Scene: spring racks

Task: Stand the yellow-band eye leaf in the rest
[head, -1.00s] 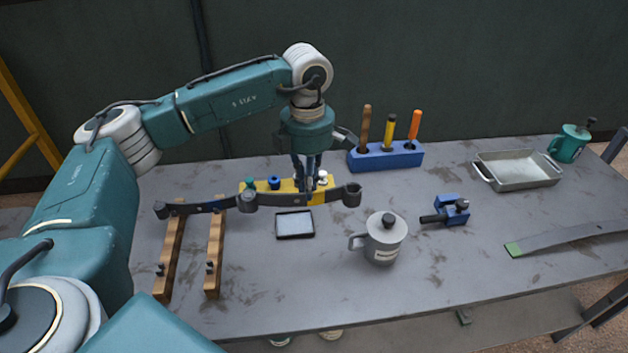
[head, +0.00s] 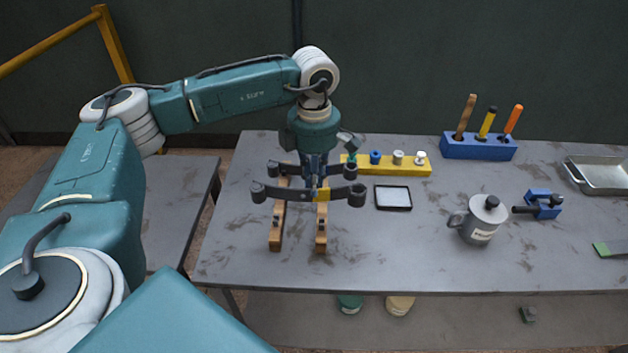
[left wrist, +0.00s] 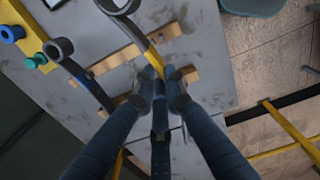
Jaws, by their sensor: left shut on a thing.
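The yellow-band eye leaf (head: 290,194) is a dark spring strip with an eye at each end and a yellow band near its middle. My left gripper (head: 315,187) is shut on it near the band, which also shows at the fingertips in the left wrist view (left wrist: 154,57). The leaf is on edge, across the front of the rest, two wooden bars (head: 277,230) with dark pegs. I cannot tell whether it touches the bars. A blue-band eye leaf (left wrist: 88,80) stands behind it across the same bars, partly hidden by my gripper in the head view.
A yellow block (head: 385,168) with colored bushings stands behind right of the rest. A black-rimmed tray (head: 393,197), grey lidded mug (head: 480,222), blue clamp (head: 542,205), blue tool block (head: 478,148) and metal pan (head: 600,176) lie rightward. The table's left front is clear.

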